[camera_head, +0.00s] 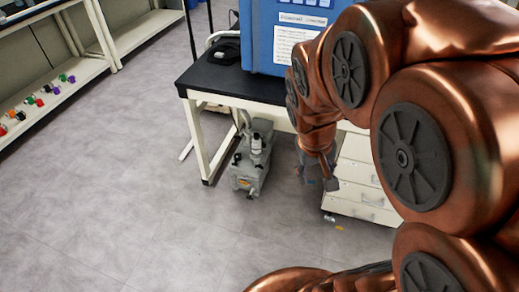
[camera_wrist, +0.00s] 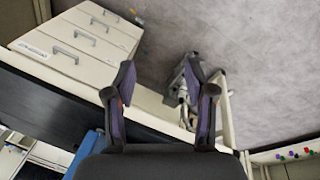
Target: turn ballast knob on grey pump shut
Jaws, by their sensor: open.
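The grey pump (camera_head: 249,167) stands on the floor under the left end of the bench in the head view. A lighter cylinder with dark fittings rises from its top. The ballast knob is too small to pick out. In the wrist view the pump (camera_wrist: 192,85) lies beyond my gripper, seen upside down and partly hidden by the right finger. My gripper (camera_wrist: 166,88) is open and empty, its two dark fingers apart and clear of the pump.
The black-topped bench (camera_head: 232,84) with white legs overhangs the pump and carries a blue machine (camera_head: 262,37). White drawers (camera_head: 363,183) stand right of the pump. Shelves (camera_head: 50,92) with small coloured items line the left. The grey floor (camera_head: 130,190) left and in front is clear.

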